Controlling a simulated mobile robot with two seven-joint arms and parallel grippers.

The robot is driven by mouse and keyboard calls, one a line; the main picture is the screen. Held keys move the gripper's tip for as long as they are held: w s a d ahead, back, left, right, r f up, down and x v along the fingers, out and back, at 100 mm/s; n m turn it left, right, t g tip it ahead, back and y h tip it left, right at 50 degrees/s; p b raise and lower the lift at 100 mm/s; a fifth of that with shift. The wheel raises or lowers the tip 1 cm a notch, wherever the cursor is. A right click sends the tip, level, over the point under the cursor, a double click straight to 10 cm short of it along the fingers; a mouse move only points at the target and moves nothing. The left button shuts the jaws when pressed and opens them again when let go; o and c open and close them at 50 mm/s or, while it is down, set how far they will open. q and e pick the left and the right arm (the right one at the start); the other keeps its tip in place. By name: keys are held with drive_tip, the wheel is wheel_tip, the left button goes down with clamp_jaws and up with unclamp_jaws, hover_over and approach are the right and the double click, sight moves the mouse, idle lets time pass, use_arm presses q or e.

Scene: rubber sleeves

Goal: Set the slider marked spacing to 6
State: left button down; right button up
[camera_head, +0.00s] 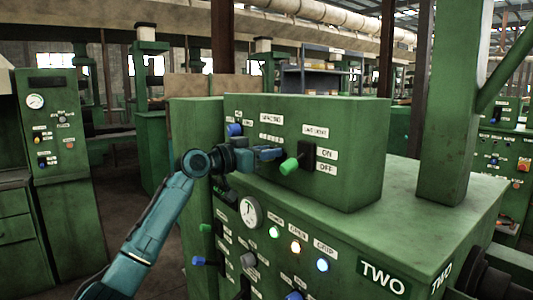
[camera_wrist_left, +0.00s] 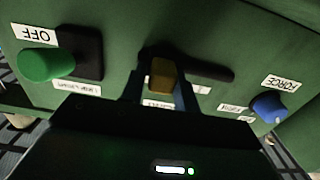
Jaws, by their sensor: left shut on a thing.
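The box on top of the green machine carries a slider under a label that seems to read SPACING (camera_head: 270,119), with a row of small scale marks (camera_head: 270,137) below it. My left gripper (camera_head: 268,153) is at the front of this panel. In the left wrist view it is shut on the yellow slider knob (camera_wrist_left: 160,73), one finger on each side. The dark slot (camera_wrist_left: 215,72) runs on to the right of the knob in that upside-down view. In the head view my gripper hides the knob, and the scale is too small to read the setting.
A green lever switch (camera_head: 290,165) marked ON and OFF sticks out just right of my gripper. A blue FORCE knob (camera_head: 235,130) is to the left. Below are a round gauge (camera_head: 250,212), lit lamps (camera_head: 295,247) and more knobs.

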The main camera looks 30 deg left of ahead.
use_arm(q)
drive_tip(key=c, duration=1.5)
unclamp_jaws()
drive_tip(key=shift+d+f, duration=0.1)
drive_tip(key=shift+d, duration=0.15)
drive_tip(key=o, duration=0.3)
use_arm(e)
drive_tip(key=shift+s, duration=0.1)
use_arm(q)
drive_tip(key=shift+s, duration=0.1)
use_arm(e)
drive_tip(key=shift+f, duration=0.1)
use_arm(q)
drive_tip(key=shift+s+a, duration=0.2)
drive_tip(key=b+v, duration=0.4)
drive_tip(key=v, duration=0.8)
drive_tip(key=shift+s, duration=0.3)
use_arm(e)
drive_tip(key=shift+w+a+f+m, duration=0.1)
drive_tip(key=shift+f+m, duration=0.1)
drive_tip(key=shift+f, duration=0.35)
drive_tip(key=shift+w+a+f+m, duration=0.1)
drive_tip(key=shift+f+m, duration=0.1)
drive_tip(key=shift+f, duration=0.35)
drive_tip(key=shift+s+f, duration=0.1)
